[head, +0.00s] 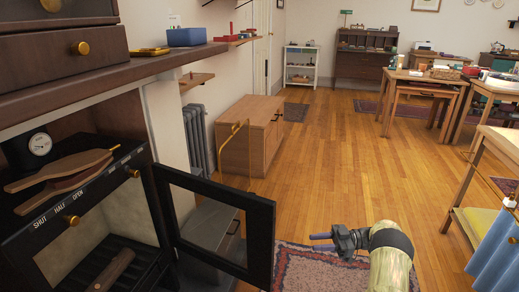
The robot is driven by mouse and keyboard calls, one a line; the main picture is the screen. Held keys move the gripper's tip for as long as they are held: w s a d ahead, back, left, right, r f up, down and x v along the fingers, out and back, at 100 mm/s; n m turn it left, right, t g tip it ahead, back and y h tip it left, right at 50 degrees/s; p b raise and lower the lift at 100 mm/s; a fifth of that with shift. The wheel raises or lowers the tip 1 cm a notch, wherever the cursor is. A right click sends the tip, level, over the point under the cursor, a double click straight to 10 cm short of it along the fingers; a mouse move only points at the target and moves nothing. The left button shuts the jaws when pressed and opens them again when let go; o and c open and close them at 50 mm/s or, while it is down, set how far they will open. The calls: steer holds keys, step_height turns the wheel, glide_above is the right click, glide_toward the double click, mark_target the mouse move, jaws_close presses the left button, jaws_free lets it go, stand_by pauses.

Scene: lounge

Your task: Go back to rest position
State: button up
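My gripper (321,241) is at the lower middle of the head view, above a patterned rug (300,266).
The black stove at left has a dial, a bellows (62,178) and a log (110,270) inside. A shelf above it holds a blue box (186,37). A wooden cabinet (262,150) stands beyond. Tables (425,80) are at right. The middle floor (335,150) is clear.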

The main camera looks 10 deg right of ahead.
steer(key=w+a+r+m+t+h+p, duration=0.1)
steer(key=w+a+r+m+t+h, duration=0.2)
steer(key=w+r+m+t+h, duration=0.45)
steer(key=w+a+r+m+t+h, duration=0.2)
steer(key=w+a+r+t+h, duration=0.25)
steer(key=r, duration=0.55)
steer(key=s+a+f+m+g+h, duration=0.1)
steer(key=s+a+m+g+h, duration=0.15)
steer(key=s, duration=0.95)
steer(key=s+a+f+m+g+h+p, duration=0.1)
steer(key=s+m+g+h, duration=0.2)
steer(key=s, duration=1)
steer(key=s+a+f+m+g+h, duration=0.15)
steer(key=s+g, duration=0.35)
steer(key=s, duration=0.7)
step_height(320, 180, up, 38)
steer(key=s+m+y+p, duration=0.1)
steer(key=p, duration=3.7)
steer(key=shift+s+r, duration=0.15)
steer(key=shift+r, duration=0.1)
steer(key=shift+d, duration=0.1)
